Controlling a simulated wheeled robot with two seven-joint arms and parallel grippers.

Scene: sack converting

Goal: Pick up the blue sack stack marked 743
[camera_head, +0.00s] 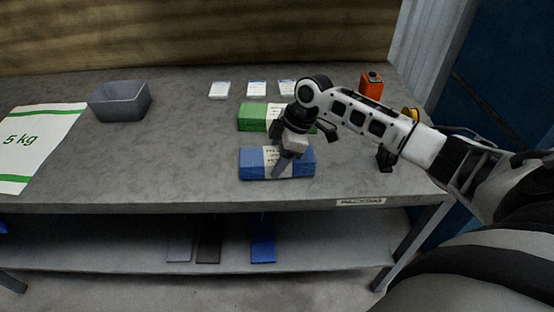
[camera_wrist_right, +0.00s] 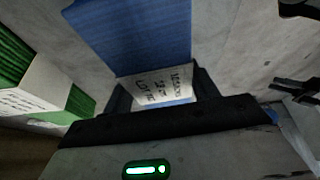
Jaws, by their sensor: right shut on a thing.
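The blue sack stack (camera_head: 250,163) lies near the table's front edge with a white paper band around its middle. The print on the band is too small to read as a number in the head view. My right gripper (camera_head: 282,168) reaches down over the band and is shut on this stack. In the right wrist view the blue stack (camera_wrist_right: 135,35) sits between the two dark fingers (camera_wrist_right: 162,92), with the printed white band (camera_wrist_right: 160,86) partly showing. The stack appears to rest on the table. My left gripper is in neither view.
A green banded stack (camera_head: 252,117) lies just behind. White cards (camera_head: 257,88), a grey bin (camera_head: 120,101), an orange container (camera_head: 371,86) and a small black object (camera_head: 386,158) stand around. A flat 5 kg sack (camera_head: 35,140) lies left. The table's left middle is clear.

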